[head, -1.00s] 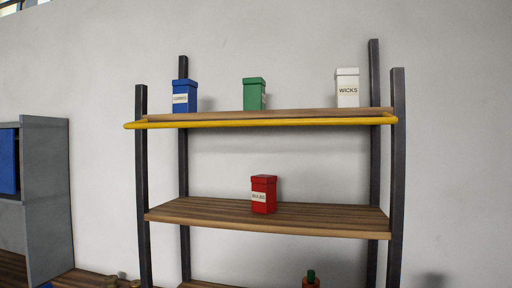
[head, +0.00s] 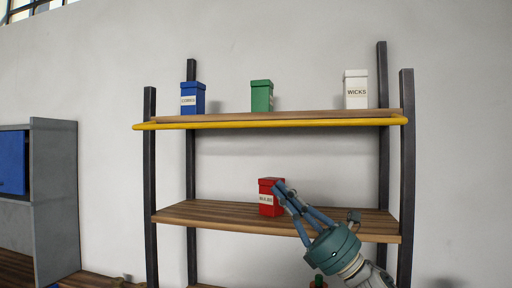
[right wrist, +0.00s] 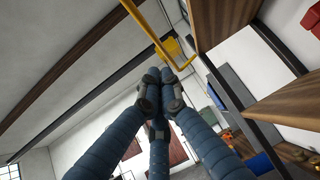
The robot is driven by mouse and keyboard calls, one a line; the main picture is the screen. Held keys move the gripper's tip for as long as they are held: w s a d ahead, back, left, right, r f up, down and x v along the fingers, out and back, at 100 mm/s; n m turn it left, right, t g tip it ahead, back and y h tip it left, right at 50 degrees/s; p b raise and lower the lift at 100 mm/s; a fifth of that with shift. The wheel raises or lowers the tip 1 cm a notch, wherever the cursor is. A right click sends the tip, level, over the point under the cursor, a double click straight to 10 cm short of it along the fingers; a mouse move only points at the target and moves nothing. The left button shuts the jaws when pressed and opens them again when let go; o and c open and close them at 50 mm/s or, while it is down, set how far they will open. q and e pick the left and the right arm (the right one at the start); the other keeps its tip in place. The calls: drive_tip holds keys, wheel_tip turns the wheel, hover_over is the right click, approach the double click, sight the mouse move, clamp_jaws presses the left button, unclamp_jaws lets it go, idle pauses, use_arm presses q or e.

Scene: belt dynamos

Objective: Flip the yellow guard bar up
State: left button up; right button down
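The yellow guard bar (head: 270,124) runs level along the front edge of the top shelf, its ends bent back toward the posts. In the right wrist view the bar (right wrist: 142,27) crosses above and beyond my fingertips, with a bent end near them. My right gripper (head: 280,186) comes in from the lower right, below the bar and in front of the middle shelf. Its blue fingers are drawn together at the tips, with nothing between them; the right wrist view shows the tips (right wrist: 160,76) apart from the bar. My left gripper is out of view.
The top shelf (head: 310,115) bears a blue box (head: 193,98), a green box (head: 262,96) and a white WICKS box (head: 356,89). A red box (head: 267,198) stands on the middle shelf (head: 200,214), partly behind my fingertips. A grey cabinet (head: 55,190) stands at left.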

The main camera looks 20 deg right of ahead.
drive_tip(key=p, duration=0.6)
approach(239, 127)
drive_tip(key=w+a, duration=0.2)
drive_tip(key=w, duration=0.1)
wheel_tip(239, 127, up, 3)
drive_tip(key=shift+w+r+p, duration=0.1)
drive_tip(key=shift+p, duration=1)
drive_tip(key=shift+a, duration=0.1)
drive_tip(key=shift+w, duration=0.15)
